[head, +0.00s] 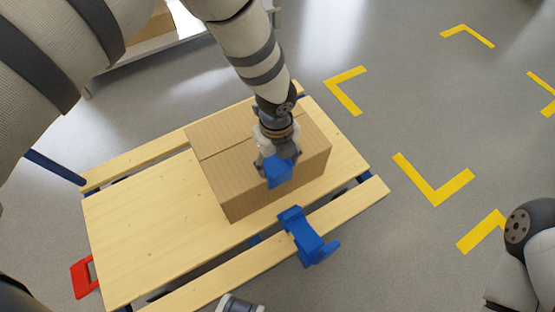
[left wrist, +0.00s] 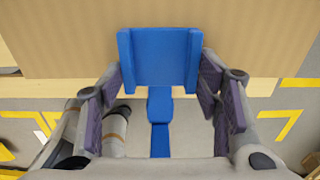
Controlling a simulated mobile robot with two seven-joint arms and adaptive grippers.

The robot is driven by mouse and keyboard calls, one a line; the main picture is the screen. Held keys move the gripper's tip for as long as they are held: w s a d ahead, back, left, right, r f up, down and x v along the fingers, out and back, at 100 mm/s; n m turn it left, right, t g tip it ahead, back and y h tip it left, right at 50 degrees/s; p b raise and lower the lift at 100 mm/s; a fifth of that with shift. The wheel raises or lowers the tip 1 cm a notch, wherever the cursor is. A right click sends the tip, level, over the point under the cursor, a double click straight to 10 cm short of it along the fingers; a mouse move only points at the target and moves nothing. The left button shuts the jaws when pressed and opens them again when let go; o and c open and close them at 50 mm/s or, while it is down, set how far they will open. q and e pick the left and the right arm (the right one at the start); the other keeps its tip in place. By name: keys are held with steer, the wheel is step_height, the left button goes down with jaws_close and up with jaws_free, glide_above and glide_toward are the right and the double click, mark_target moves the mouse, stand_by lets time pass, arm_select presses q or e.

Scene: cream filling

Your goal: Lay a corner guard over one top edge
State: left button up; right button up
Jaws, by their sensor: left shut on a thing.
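A brown cardboard box (head: 225,165) stands on a slatted wooden platform (head: 130,225). It also fills the top of the left wrist view (left wrist: 60,40). My left gripper (head: 272,158) reaches down over the box's near right part, shut on a blue corner guard (head: 279,174). In the left wrist view the guard (left wrist: 160,58) sits between the purple finger pads, with its broad face against the view of the box. Whether it touches the box edge I cannot tell. My right gripper is not in view.
A blue bracket-like piece (head: 308,237) sits on the near slat, close to the box. A red handle-like part (head: 84,277) is at the platform's left end. Yellow floor markings (head: 432,185) lie to the right on open grey floor. A white shelf (head: 185,25) stands behind.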

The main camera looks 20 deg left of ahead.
arm_select(q)
steer(key=o, duration=1.2)
